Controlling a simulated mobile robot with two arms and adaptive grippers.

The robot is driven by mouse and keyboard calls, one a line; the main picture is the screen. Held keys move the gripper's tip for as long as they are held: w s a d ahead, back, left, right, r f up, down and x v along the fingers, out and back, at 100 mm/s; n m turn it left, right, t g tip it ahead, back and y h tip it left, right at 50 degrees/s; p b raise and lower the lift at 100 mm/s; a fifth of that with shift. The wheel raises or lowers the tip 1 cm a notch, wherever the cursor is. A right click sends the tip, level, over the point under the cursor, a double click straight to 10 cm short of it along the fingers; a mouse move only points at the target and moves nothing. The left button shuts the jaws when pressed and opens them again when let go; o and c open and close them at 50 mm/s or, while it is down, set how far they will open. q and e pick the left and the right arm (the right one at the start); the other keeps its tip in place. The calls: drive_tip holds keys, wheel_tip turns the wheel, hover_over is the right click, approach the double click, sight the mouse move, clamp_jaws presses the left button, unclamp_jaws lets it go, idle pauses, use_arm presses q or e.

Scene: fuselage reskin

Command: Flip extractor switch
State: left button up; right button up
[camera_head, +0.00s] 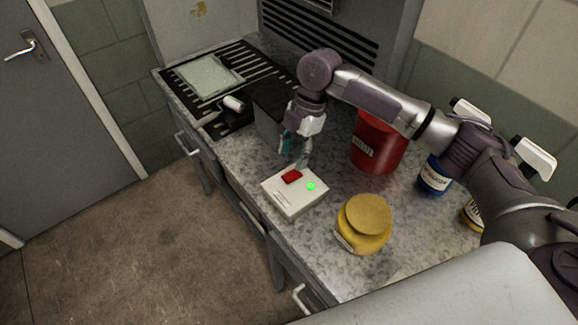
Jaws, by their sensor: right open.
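The extractor switch is a white box (293,199) on the grey speckled counter, with a red rocker (291,176) and a lit green light (311,186) on its top. My right gripper (296,162) points down over the box's back edge, open, with its fingertips close behind the red rocker. I cannot tell whether a fingertip touches the box. My left gripper is not in view.
A yellow jar (364,226) stands right of the switch box. A red container (377,143) and a blue can (434,175) stand behind, under my right arm. A slotted grill with a pale tray (208,75) is at the back left. Floor (150,245) lies clear at left.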

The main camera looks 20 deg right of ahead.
drive_tip(key=v, duration=0.5)
drive_tip(key=shift+r, duration=0.3)
drive_tip(key=shift+f, duration=0.1)
